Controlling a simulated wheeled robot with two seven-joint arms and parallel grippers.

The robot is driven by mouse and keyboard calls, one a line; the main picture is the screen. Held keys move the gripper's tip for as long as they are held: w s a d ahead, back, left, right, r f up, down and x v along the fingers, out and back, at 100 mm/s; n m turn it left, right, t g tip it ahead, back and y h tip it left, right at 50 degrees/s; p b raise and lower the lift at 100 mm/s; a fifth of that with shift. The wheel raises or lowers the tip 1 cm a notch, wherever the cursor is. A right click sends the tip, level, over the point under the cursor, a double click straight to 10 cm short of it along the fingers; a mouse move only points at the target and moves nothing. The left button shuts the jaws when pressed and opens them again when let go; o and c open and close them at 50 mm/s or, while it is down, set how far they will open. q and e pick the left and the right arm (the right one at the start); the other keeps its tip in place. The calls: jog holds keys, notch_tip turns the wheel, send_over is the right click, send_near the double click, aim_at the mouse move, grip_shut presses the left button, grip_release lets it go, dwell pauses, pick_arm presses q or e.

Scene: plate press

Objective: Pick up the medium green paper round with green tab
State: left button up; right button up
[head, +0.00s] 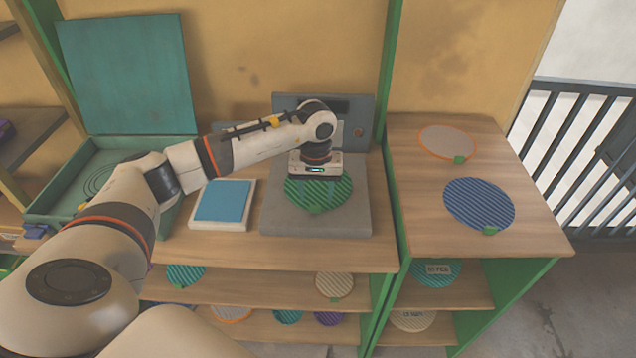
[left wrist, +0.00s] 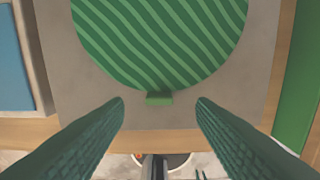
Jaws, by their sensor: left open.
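The green striped paper round (head: 330,196) lies on a grey plate (head: 282,222) on the wooden bench. Its small green tab points toward the front edge; in the left wrist view the tab (left wrist: 159,98) sits at the near rim of the round (left wrist: 160,40). My left gripper (head: 318,192) is over the round in the head view, pointing down. In the left wrist view its two fingers (left wrist: 160,106) are spread wide, one on each side of the tab, with nothing between them gripped. Whether the fingertips touch the plate cannot be told. My right gripper is not in view.
A blue pad in a white frame (head: 222,203) lies left of the plate. An open teal press (head: 62,190) stands further left. A blue striped round (head: 479,204) and an orange-rimmed round (head: 446,142) lie on the right-hand shelf top. Several rounds lie on lower shelves.

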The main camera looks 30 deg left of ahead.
aim_at(316, 205)
pick_arm(q)
jog(key=shift+f+p, duration=0.4)
jog(key=shift+f, duration=1.4)
jog(key=shift+r, duration=0.1)
jog(key=c, duration=1.1)
